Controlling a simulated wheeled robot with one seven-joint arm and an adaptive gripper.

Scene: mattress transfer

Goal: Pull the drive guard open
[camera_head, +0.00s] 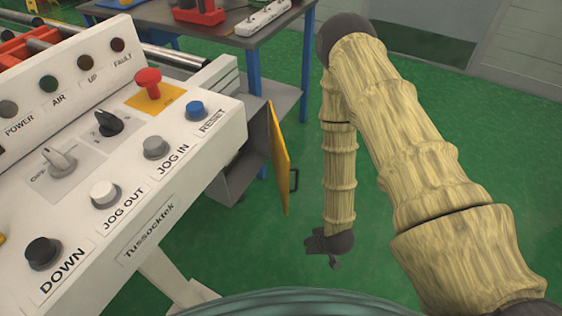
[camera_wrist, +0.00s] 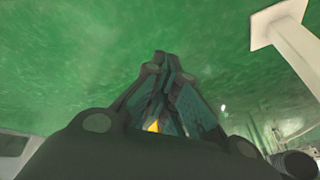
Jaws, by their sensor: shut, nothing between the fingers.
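The drive guard (camera_head: 281,160) is a yellow panel with a black handle (camera_head: 294,180) on its right face. It stands swung out at an angle from a grey box (camera_head: 238,172) under the control panel, and part of the box's inside shows. My gripper (camera_head: 322,250) hangs low over the green floor, right of and below the handle in the head view, apart from the guard. In the wrist view the fingers (camera_wrist: 168,65) are together with nothing between them. A small yellow patch shows between the finger links there; I cannot tell what it is.
The white control panel (camera_head: 150,210) with buttons and knobs fills the left. A workbench (camera_head: 225,38) with blue legs stands behind. A white leg (camera_wrist: 285,30) shows at upper right in the wrist view. Green floor (camera_head: 440,120) is clear behind and right of my arm.

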